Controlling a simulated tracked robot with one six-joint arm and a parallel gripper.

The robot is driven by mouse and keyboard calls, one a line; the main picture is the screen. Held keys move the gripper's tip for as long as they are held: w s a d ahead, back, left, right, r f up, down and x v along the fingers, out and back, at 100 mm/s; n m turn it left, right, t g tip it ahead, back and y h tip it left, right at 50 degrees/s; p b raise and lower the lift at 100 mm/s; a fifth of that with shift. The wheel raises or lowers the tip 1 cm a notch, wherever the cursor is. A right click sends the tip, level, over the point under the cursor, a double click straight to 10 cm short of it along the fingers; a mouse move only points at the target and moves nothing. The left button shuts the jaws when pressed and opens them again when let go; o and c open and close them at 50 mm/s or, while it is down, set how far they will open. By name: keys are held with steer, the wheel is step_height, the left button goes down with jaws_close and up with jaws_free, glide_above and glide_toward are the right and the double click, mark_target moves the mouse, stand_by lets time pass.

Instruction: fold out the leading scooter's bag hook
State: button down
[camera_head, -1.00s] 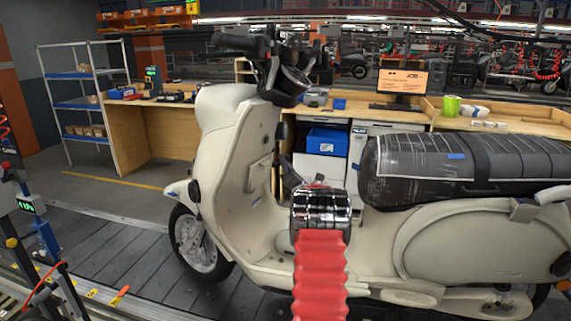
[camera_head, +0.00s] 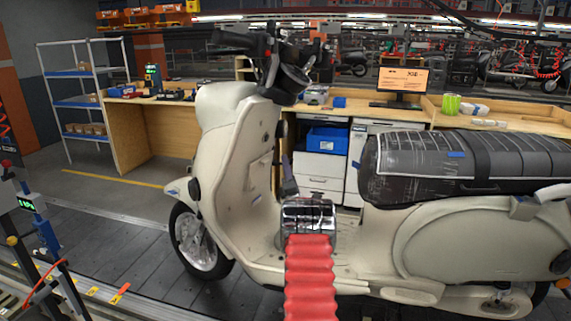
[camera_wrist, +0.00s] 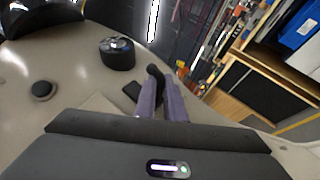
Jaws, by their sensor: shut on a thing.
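The leading scooter (camera_head: 232,150) is cream and stands upright on the conveyor, facing left. My gripper (camera_head: 285,160) is at the inner face of its leg shield, below the handlebar. The wrist view shows my two purple-grey fingers (camera_wrist: 160,90) close together, shut on a small black part that looks like the bag hook (camera_wrist: 154,70). The fingers hide most of the hook, so how far it is folded out cannot be told. Beside it on the cream panel are a black ignition lock (camera_wrist: 117,55) and a round black knob (camera_wrist: 43,90).
The wrapped black seat (camera_head: 430,168) is to the right of my arm. The handlebar (camera_head: 275,65) is above. Behind the scooter stand a wooden workbench (camera_head: 150,130), a monitor (camera_head: 403,82) and a blue bin (camera_head: 327,139). The floorboard area around my wrist is open.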

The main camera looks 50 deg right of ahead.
steer(key=shift+s+f+m+g+h, duration=0.1)
steer(key=shift+f+m+g+h, duration=0.15)
steer(key=shift+m+h, duration=0.4)
steer(key=shift+f+m+g+h, duration=0.15)
steer(key=shift+f+m+h, duration=0.25)
steer(key=shift+m, duration=0.45)
steer(key=shift+d, duration=0.1)
steer(key=c, duration=1.8)
jaws_free()
steer(key=shift+r, duration=0.15)
steer(key=shift+c, duration=0.2)
steer(key=shift+s, duration=0.1)
steer(key=v, duration=1.3)
steer(key=shift+a+f, duration=0.25)
steer(key=shift+a, duration=0.05)
steer(key=shift+s, duration=0.2)
